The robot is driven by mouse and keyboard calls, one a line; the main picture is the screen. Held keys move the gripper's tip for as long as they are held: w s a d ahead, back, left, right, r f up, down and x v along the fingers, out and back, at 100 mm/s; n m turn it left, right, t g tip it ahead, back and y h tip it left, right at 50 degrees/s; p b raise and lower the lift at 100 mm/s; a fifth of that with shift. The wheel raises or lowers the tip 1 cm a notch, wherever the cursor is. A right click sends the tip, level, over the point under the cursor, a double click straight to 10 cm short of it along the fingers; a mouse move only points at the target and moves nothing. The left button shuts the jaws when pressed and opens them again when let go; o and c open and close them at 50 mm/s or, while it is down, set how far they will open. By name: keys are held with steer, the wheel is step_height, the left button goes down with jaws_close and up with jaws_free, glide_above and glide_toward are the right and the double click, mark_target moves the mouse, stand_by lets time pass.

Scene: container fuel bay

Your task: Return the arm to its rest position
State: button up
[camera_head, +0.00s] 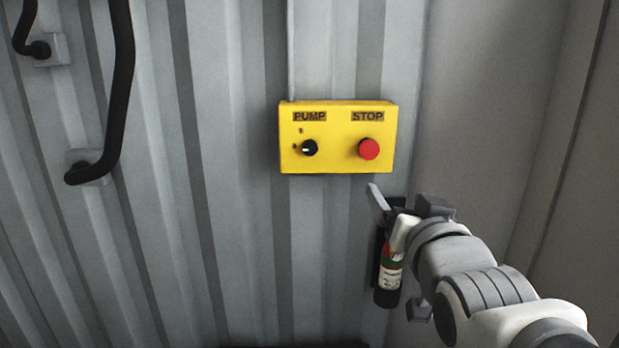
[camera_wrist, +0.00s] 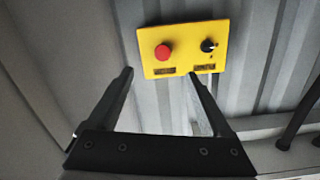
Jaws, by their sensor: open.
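My gripper (camera_head: 382,198) is at the end of my arm, which reaches in from the lower right in the head view. It is just below the right part of a yellow control box (camera_head: 335,162) on the corrugated wall. The box carries a black PUMP knob (camera_head: 309,148) and a red STOP button (camera_head: 369,149). In the wrist view the two fingers (camera_wrist: 160,74) are spread with nothing between them. The box (camera_wrist: 185,50) appears upside down beyond the tips, with the red button (camera_wrist: 163,52) and black knob (camera_wrist: 208,46) in sight.
A fire extinguisher (camera_head: 388,275) hangs on the wall below the box, partly behind my gripper and close to it in the picture. Black hoses or handles (camera_head: 122,75) are on the wall at upper left. A thin conduit (camera_head: 291,50) runs up from the box.

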steer(key=s+f+n+g, duration=0.2)
steer(key=s+f+g, duration=0.9)
steer(key=s+f, duration=0.35)
step_height(320, 180, up, 24)
steer(key=p, duration=2.3)
steer(key=shift+s+a+g+p, duration=0.15)
steer(key=shift+s+g+p, duration=0.15)
steer(key=shift+p, duration=0.1)
steer(key=shift+f, duration=0.15)
steer(key=c, duration=0.5)
steer(key=shift+a+n, duration=0.15)
steer(key=shift+n, duration=0.15)
steer(key=shift+c, duration=0.2)
